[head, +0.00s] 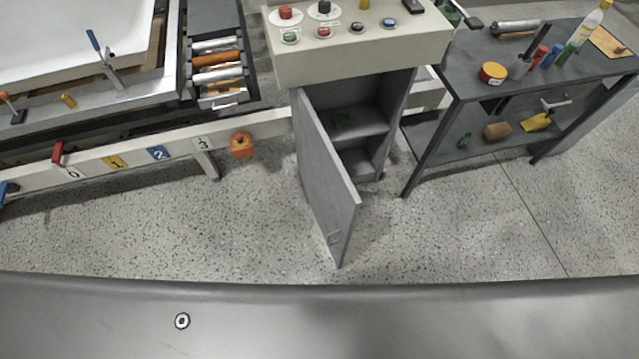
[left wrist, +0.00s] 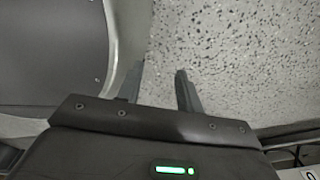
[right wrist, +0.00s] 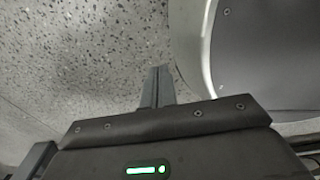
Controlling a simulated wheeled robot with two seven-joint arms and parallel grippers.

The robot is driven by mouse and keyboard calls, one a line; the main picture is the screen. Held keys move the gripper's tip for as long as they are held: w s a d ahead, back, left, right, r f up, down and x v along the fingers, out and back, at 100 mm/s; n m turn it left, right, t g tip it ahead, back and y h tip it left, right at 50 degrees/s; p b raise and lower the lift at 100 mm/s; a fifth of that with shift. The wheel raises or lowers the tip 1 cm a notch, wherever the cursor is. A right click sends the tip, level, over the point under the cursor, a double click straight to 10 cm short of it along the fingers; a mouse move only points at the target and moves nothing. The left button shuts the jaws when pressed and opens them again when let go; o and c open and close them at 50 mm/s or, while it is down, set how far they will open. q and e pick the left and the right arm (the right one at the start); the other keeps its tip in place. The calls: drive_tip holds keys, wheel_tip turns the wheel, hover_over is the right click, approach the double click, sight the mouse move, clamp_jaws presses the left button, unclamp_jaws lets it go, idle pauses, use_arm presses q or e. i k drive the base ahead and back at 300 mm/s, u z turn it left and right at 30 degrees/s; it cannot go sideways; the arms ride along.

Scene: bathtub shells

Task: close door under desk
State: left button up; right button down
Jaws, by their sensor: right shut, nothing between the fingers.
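The grey cabinet door (head: 326,180) under the control desk (head: 360,55) stands wide open in the head view. The cabinet inside (head: 358,125) shows a shelf. Neither gripper shows in the head view. My left gripper (left wrist: 161,74) is open and empty above the speckled floor in the left wrist view. My right gripper (right wrist: 157,70) is shut and empty above the floor in the right wrist view. Neither wrist view shows the door.
A dark workbench (head: 460,80) with bottles, a yellow-red tin (head: 493,72) and tools stands right of the desk. A white-railed frame (head: 110,160) with a tub shell (head: 70,35) is at left. Floor before the door is clear.

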sight(335, 205)
drive_tip(key=u, duration=0.05)
drive_tip(key=i, duration=0.2)
drive_tip(key=z, duration=1.3)
drive_tip(key=k, duration=0.85)
drive_tip(key=u, duration=1.05)
